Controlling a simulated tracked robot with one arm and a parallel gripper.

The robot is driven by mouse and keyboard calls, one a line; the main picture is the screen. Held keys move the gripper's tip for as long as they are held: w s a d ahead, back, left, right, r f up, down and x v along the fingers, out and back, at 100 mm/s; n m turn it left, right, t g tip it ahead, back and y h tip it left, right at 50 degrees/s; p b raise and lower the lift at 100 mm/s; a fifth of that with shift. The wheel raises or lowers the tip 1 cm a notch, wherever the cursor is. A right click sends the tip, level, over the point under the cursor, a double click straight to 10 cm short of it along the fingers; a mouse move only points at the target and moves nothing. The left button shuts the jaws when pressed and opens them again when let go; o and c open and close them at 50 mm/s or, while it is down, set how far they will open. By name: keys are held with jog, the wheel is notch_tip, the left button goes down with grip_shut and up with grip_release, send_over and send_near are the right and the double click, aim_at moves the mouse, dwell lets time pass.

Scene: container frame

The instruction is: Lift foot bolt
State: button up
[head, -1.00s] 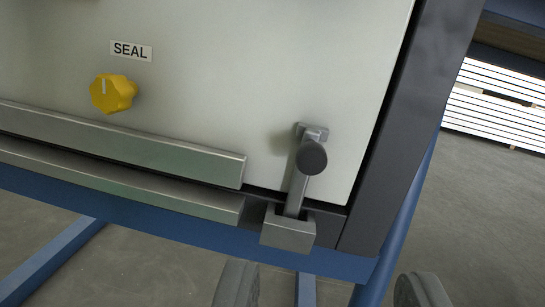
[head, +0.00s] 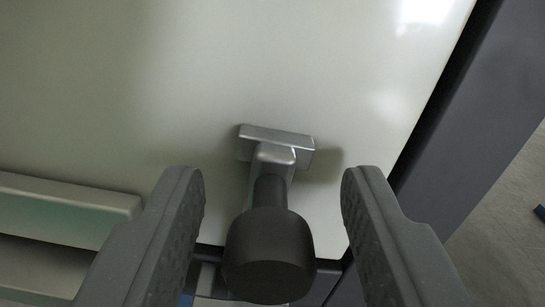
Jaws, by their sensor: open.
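The foot bolt has a dark round knob (head: 268,258) on a grey metal shaft, with a metal bracket (head: 277,140) fixed to the pale door panel (head: 250,60). My gripper (head: 272,190) is open, with one finger to the left of the bolt and one to the right. Clear gaps show between the knob and both fingers. The knob hides much of the bolt's lower part and its seat at the frame.
A metal rail (head: 70,205) runs along the panel's lower left. A dark frame post (head: 450,120) stands on the right, with grey floor beyond it. The panel above the bolt is clear.

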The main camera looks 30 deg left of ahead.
aim_at(293, 83)
jog(key=shift+w+a, duration=0.15)
jog(key=shift+c, duration=0.3)
grip_shut()
jog(key=shift+w+r+p, duration=0.1)
jog(key=shift+r+p, duration=0.7)
jog(key=shift+r, duration=0.85)
jog(key=shift+c, duration=0.3)
grip_release()
jog(key=shift+r, duration=0.1)
jog(key=shift+o, duration=0.6)
jog(key=p+v, duration=0.2)
jog(key=v, duration=1.2)
